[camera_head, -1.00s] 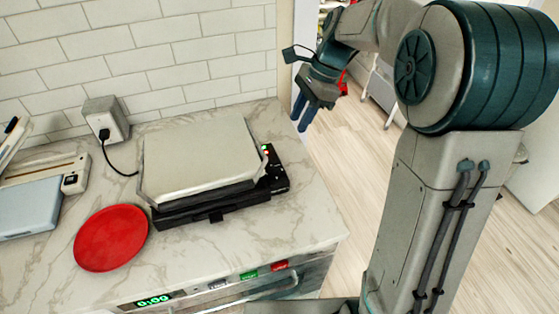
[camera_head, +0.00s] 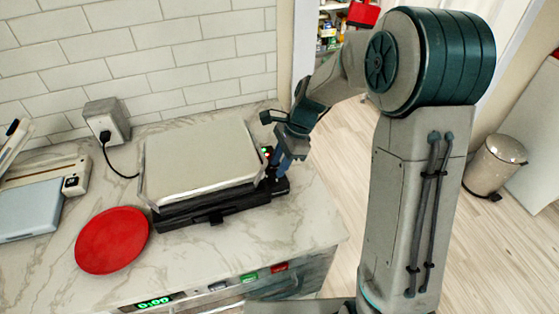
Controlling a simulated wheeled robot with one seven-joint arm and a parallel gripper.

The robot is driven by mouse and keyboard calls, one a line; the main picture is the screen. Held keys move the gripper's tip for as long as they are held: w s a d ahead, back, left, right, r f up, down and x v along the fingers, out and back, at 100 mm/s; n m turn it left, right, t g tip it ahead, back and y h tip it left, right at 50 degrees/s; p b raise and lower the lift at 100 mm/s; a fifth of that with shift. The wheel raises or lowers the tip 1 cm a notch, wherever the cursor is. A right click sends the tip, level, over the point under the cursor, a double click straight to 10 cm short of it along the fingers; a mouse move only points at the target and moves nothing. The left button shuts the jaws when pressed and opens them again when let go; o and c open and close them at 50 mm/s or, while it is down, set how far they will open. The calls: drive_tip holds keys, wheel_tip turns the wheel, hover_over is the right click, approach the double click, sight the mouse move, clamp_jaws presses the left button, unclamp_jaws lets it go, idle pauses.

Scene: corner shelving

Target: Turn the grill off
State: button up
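The grill (camera_head: 200,160) sits on the marble counter, with a closed pale lid over a black base. A black control panel (camera_head: 280,187) is on its right side, and a small red light and a green light show near the panel's back end. My gripper (camera_head: 274,176) points down at this panel and covers part of it. I cannot tell whether it touches the panel. The fingers are small and seen from the side, so their opening is unclear. Any switch under the fingers is hidden.
A red plate (camera_head: 112,240) lies left of the grill on the counter (camera_head: 225,245). A wall socket (camera_head: 106,119) with a black cord stands behind. A blue-grey device (camera_head: 32,208) is at far left. An oven with buttons (camera_head: 249,277) is below. A bin (camera_head: 496,165) stands at right.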

drive_tip(key=shift+f, duration=0.1)
clamp_jaws()
drive_tip(key=shift+a, duration=0.1)
drive_tip(key=n, duration=0.1)
drive_tip(key=n+g, duration=0.1)
drive_tip(key=n+p, duration=0.1)
drive_tip(key=shift+w+a+n+h, duration=0.1)
drive_tip(key=shift+w+n+h, duration=0.15)
drive_tip(key=shift+n+h, duration=0.15)
drive_tip(key=n, duration=0.2)
drive_tip(key=n+g+h, duration=0.1)
drive_tip(key=shift+w+a+n, duration=0.2)
drive_tip(key=shift+n, duration=0.2)
drive_tip(key=n, duration=0.1)
drive_tip(key=n+h, duration=0.1)
drive_tip(key=n, duration=0.1)
drive_tip(key=n+g+h, duration=0.1)
drive_tip(key=n, duration=0.1)
drive_tip(key=shift+w+a+p, duration=0.1)
drive_tip(key=shift+a+p, duration=0.2)
drive_tip(key=shift+p, duration=0.05)
drive_tip(key=shift+a+n+h, duration=0.15)
drive_tip(key=shift+n+h, duration=0.2)
drive_tip(key=shift+n, duration=0.6)
drive_tip(key=shift+a+n+h, duration=0.1)
drive_tip(key=shift+n+h, duration=0.25)
drive_tip(key=shift+n, duration=0.6)
